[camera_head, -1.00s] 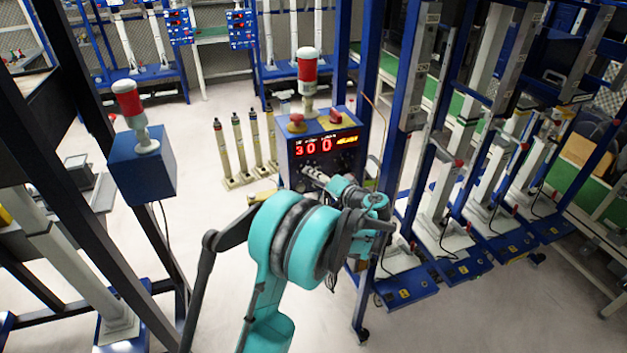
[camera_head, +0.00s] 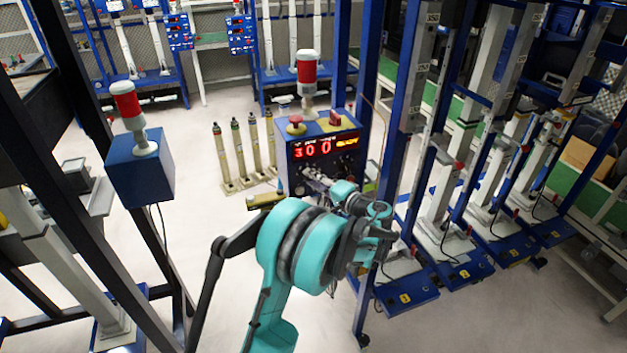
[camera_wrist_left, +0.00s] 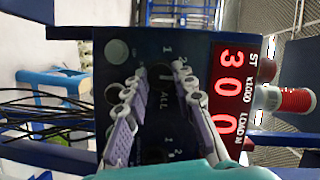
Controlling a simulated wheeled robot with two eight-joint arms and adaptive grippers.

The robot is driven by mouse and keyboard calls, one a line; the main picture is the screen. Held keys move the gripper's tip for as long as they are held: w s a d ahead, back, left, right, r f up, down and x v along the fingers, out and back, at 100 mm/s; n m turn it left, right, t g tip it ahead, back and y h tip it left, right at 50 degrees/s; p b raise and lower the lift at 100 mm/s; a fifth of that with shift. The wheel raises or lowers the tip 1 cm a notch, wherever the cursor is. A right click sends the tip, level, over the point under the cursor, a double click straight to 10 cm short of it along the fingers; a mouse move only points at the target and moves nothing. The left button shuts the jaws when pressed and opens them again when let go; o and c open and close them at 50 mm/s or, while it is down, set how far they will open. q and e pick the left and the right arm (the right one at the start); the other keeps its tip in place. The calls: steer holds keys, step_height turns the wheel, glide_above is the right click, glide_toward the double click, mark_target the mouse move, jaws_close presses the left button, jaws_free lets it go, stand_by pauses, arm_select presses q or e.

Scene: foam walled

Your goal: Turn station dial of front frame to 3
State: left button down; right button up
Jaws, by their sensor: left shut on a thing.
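The blue control box (camera_head: 345,122) of the front frame carries a red display (camera_head: 312,148) that reads 3 0 0. In the left wrist view the display (camera_wrist_left: 237,90) appears sideways, with the 3 beside the ST label. My left gripper (camera_head: 310,176) is at the lower front of the box. In the left wrist view my left gripper (camera_wrist_left: 160,78) has its two fingers at the dark panel, over the dial area marked 1, 2 and ALL. It is shut on the station dial, which is mostly hidden by the fingers. My right gripper is out of view.
A red-and-white signal lamp (camera_head: 307,72) and a red button (camera_head: 295,121) stand on the box. A blue frame post (camera_head: 372,80) rises right of it. Several slim cylinders (camera_head: 238,150) stand at left. A second blue box (camera_head: 140,170) is further left.

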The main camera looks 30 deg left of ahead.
arm_select(q)
steer(key=c, duration=1.2)
jaws_free()
steer(key=v, duration=1.2)
steer(key=shift+w+f, duration=0.1)
steer(key=shift+f, duration=0.05)
